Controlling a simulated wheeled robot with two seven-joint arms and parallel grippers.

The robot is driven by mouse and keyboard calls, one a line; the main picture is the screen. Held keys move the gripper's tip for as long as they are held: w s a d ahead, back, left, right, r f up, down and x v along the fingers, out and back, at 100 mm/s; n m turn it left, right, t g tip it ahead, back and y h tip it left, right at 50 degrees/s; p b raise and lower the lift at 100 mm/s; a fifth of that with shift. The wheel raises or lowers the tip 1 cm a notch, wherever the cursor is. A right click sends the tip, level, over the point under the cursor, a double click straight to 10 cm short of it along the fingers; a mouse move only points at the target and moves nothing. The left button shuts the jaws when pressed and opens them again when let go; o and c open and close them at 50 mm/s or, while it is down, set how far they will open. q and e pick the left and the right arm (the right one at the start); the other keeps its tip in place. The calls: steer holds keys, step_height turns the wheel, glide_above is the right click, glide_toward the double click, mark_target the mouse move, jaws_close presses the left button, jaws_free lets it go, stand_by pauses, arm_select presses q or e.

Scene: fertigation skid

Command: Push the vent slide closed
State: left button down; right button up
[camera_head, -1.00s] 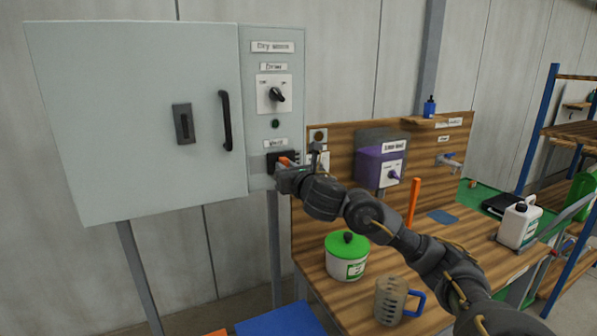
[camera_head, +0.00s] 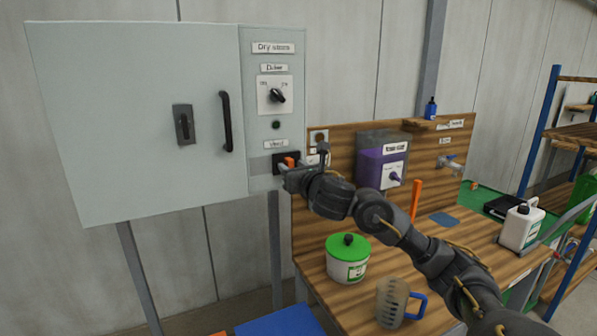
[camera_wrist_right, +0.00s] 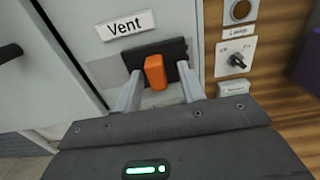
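The vent slide is a black plate (camera_head: 279,158) with an orange tab (camera_head: 290,161), set in the narrow right panel of the grey cabinet under the "Vent" label (camera_head: 275,144). The wrist view shows the orange tab (camera_wrist_right: 155,72) on the black plate (camera_wrist_right: 131,60). My right gripper (camera_head: 288,172) is at the tab. Its fingers (camera_wrist_right: 159,84) stand apart on either side of the tab, the left finger closer to it. Gaps show beside the tab, and I cannot tell whether a finger touches it. My left gripper is not in view.
A dial (camera_head: 276,95) and cabinet handle (camera_head: 225,121) are above and left. The wooden backboard (camera_head: 335,215) adjoins the panel on the right. Below my arm, a green-lidded tub (camera_head: 347,262) and a jug (camera_head: 391,302) stand on the bench.

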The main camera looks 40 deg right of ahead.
steer(key=s+a+p, duration=0.1)
steer(key=s+p, duration=0.1)
steer(key=s, duration=0.8)
steer(key=shift+s+a, duration=0.2)
steer(key=shift+a, duration=0.1)
